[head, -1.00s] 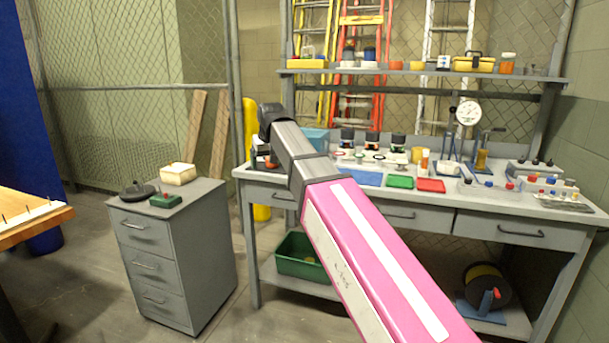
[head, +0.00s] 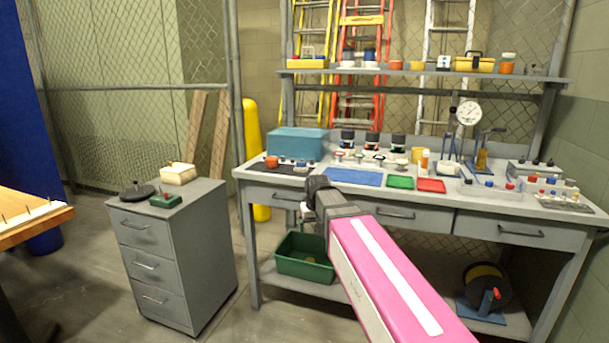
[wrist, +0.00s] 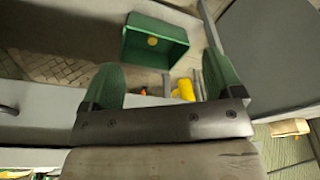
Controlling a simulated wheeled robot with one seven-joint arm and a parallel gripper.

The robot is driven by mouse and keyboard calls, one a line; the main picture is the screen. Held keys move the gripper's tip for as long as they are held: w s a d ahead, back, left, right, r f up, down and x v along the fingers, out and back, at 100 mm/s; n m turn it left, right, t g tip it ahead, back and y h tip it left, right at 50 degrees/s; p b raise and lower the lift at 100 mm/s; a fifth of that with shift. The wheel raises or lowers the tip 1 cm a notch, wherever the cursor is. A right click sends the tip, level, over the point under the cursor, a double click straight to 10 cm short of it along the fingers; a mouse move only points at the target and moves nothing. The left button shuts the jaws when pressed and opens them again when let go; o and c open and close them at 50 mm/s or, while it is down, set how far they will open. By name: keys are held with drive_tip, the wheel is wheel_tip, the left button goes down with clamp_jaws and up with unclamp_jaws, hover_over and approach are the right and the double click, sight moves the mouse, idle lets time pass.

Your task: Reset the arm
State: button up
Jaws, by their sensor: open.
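My arm, pink with dark grey joints, reaches from the lower right of the head view to the front edge of the workbench (head: 446,205). My gripper (wrist: 163,70) shows in the wrist view with its two green fingers spread apart and nothing between them. In the head view the fingers are hidden or cannot be made out.
A green bin (head: 304,268) sits on the bench's lower shelf; it also shows in the wrist view (wrist: 130,58). A grey drawer cabinet (head: 190,250) stands left of the bench. The benchtop holds a blue box (head: 297,143), coloured mats and several instruments. Floor shows between cabinet and bench.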

drive_tip(key=s+d+f+m+g, duration=0.1)
drive_tip(key=s+d+f, duration=0.6)
drive_tip(key=f, duration=0.3)
drive_tip(key=s+d+f+m+g, duration=0.1)
drive_tip(key=s+d+f, duration=0.6)
drive_tip(key=d+f, duration=0.1)
drive_tip(key=shift+s+d+f+m+h, duration=0.2)
drive_tip(key=shift+s+f+m+h, duration=0.15)
drive_tip(key=shift+f, duration=0.5)
